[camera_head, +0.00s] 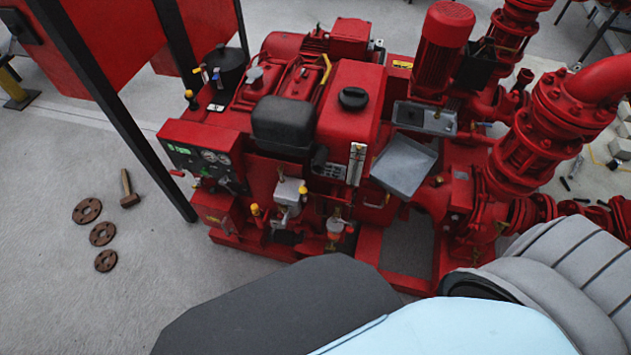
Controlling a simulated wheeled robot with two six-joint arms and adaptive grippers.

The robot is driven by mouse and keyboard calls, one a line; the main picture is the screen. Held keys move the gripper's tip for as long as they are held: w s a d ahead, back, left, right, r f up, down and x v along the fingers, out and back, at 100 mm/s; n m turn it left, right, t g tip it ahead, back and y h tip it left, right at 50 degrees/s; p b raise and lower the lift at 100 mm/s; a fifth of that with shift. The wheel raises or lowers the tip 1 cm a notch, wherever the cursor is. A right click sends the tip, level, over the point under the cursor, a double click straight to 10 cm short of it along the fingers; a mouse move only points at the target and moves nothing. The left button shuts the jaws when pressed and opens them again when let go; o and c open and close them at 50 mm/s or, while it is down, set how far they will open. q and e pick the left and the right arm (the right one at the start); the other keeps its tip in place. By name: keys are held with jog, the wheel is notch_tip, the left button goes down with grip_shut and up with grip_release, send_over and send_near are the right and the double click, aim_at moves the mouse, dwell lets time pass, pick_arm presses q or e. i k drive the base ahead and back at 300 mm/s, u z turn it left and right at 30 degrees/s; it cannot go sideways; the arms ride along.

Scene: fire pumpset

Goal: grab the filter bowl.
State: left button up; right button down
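The red fire pumpset (345,110) stands in the middle of the view, seen from above. On its lower front is a small pale bowl-like part (335,226), which looks like the filter bowl. It sits under a small fitting with a brass-coloured top, close to a yellow-capped part. It is too small to make out in detail. Large dark grey, light blue and ribbed grey shapes, which look like parts of my own body, fill the bottom and lower right. Neither of my grippers shows, and nothing is seen touching the bowl.
A grey tray (404,165) juts from the pumpset, right of the bowl. Thick red pipes (540,120) rise at the right. A dark post (115,110) stands at the left. Several brown flange rings and a hammer (128,190) lie on the otherwise clear floor left of the pumpset.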

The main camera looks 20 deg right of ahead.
aim_at(293, 212)
jog(key=u, duration=1.45)
jog(key=k, duration=1.25)
jog(key=z, duration=2.3)
jog(key=i, duration=0.5)
jog(key=u, duration=0.05)
